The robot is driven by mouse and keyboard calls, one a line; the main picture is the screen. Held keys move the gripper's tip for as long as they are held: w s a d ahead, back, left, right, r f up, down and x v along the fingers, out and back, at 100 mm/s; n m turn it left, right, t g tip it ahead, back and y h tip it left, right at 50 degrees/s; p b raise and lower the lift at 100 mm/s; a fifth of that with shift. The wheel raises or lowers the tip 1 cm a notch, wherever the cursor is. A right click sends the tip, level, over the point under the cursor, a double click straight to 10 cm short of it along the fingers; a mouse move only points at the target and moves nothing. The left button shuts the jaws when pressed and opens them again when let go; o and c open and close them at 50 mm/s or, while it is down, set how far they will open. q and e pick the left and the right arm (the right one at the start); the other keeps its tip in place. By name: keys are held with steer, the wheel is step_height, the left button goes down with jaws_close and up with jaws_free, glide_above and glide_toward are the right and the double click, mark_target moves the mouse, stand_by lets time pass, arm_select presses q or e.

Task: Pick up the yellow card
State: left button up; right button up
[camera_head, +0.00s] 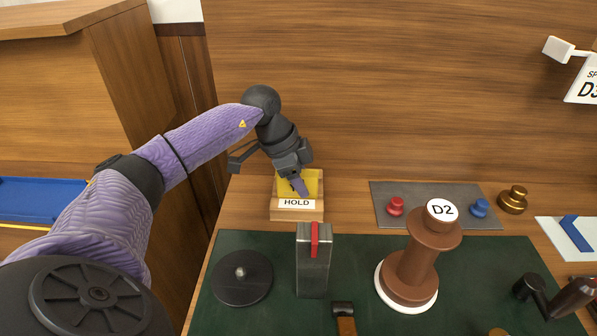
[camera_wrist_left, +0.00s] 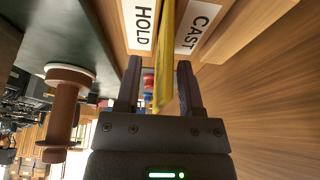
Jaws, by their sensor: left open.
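The yellow card (camera_head: 314,184) stands upright in a wooden holder (camera_head: 297,214) with a HOLD label at the back of the bench. My left gripper (camera_head: 299,186) reaches down in front of the card and hides part of it. In the left wrist view, the card (camera_wrist_left: 164,50) shows edge-on as a thin yellow strip between the two open fingers of my left gripper (camera_wrist_left: 159,88). A gap shows on each side of the card. My right gripper is not in view.
A second label reading CAST (camera_wrist_left: 198,28) is beyond the card. A grey metal block with a red strip (camera_head: 314,262), a dark disc (camera_head: 241,278) and a brown spool marked D2 (camera_head: 414,262) stand on the green mat (camera_head: 470,285). A wooden wall (camera_head: 400,80) rises behind.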

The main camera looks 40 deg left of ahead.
arm_select(q)
steer(key=shift+r, duration=0.1)
steer(key=shift+c, duration=0.7)
steer(key=c, duration=0.5)
jaws_close()
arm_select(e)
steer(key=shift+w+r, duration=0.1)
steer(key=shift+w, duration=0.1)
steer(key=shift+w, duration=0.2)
